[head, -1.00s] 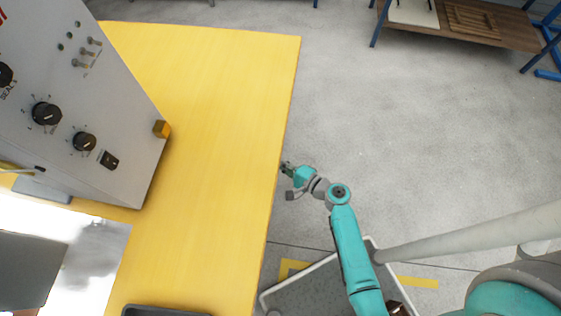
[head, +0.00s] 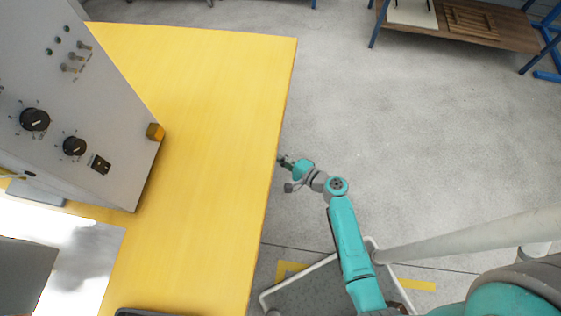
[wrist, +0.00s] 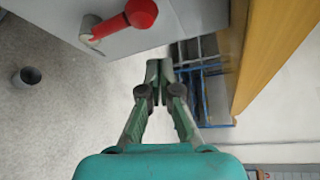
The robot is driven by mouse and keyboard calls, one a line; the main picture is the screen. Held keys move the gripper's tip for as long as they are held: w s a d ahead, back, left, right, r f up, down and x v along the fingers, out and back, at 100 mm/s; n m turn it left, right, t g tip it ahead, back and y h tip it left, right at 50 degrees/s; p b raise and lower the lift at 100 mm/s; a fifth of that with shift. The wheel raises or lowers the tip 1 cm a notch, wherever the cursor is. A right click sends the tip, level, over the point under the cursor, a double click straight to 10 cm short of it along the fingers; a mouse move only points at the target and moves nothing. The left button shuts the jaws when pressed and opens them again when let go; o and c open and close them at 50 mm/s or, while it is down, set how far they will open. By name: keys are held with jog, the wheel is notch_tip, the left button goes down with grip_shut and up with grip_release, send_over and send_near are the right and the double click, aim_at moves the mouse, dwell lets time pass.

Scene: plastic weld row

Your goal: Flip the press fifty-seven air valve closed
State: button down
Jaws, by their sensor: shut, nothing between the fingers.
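In the wrist view a red lever (wrist: 112,27) with a round red knob sticks out from a pale pivot on a grey face, at the upper left. No label shows, so I cannot tell whether it is the press fifty-seven air valve. My gripper (wrist: 158,68) is shut and empty, with its fingertips together, below and right of the lever and apart from it. In the head view my gripper (head: 282,160) is at the right edge of the yellow bench. The lever is not visible in the head view.
A grey control cabinet (head: 95,165) with black dials and toggle switches stands on the yellow bench (head: 210,130). Open floor (head: 400,150) lies right of the bench. A wooden-topped table (head: 500,30) stands at the far right. A dark cup-like bin (wrist: 27,77) is on the floor.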

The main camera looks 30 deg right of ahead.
jog(key=f+v, duration=0.1)
jog(key=v, duration=0.9)
jog(key=shift+s, duration=0.15)
jog(key=shift+a+f, duration=0.1)
jog(key=shift+a, duration=0.05)
jog(key=s+a+n+g+h, duration=0.2)
jog(key=s+n+h, duration=0.1)
jog(key=s, duration=0.6)
jog(key=s+a+n+g+h, duration=0.1)
jog(key=s+a+n+h, duration=0.2)
jog(key=s, duration=0.5)
jog(key=s+r+n+t, duration=0.1)
jog(key=s+r+n, duration=0.2)
jog(key=r, duration=0.5)
jog(key=s+r+n+t, duration=0.1)
jog(key=s+r+n, duration=0.2)
jog(key=r, duration=0.5)
jog(key=s+r+n+t, duration=0.1)
jog(key=s+r+n, duration=0.1)
jog(key=r+n, duration=0.3)
notch_tip(320, 180, up, 3)
jog(key=shift+s+d+t+h, duration=0.4)
jog(key=shift+d, duration=0.05)
